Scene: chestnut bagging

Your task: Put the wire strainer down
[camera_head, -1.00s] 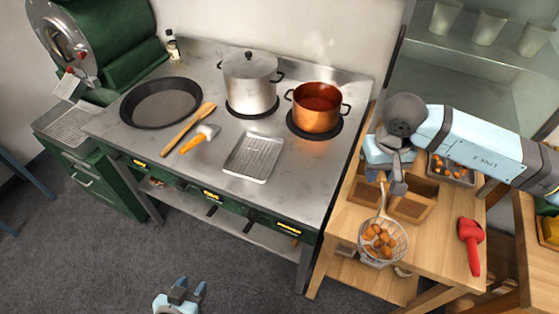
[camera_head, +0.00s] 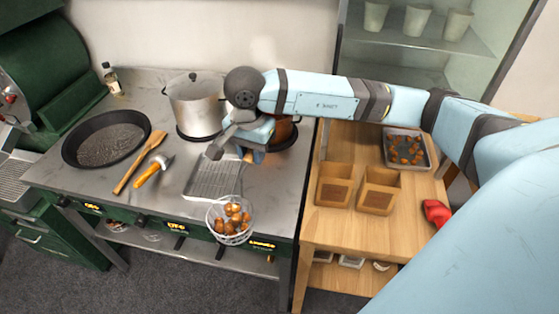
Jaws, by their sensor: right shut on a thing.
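The wire strainer (camera_head: 230,221) holds several brown chestnuts. My right gripper (camera_head: 239,153) is shut on its handle, which runs up from the basket. The basket appears over the stove's front edge, just in front of the ridged metal tray (camera_head: 212,179). I cannot tell whether it touches the stove. My right arm reaches in from the right across the stove and hides most of the copper pot (camera_head: 284,133). My left gripper is not in view.
A lidded steel pot (camera_head: 196,106), a black pan (camera_head: 105,139), a wooden spoon (camera_head: 139,163) and an orange-handled brush (camera_head: 150,175) are on the stove (camera_head: 95,187). The wooden table (camera_head: 398,234) holds two wooden boxes (camera_head: 378,191), a chestnut tray (camera_head: 407,150) and a red tool (camera_head: 436,212).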

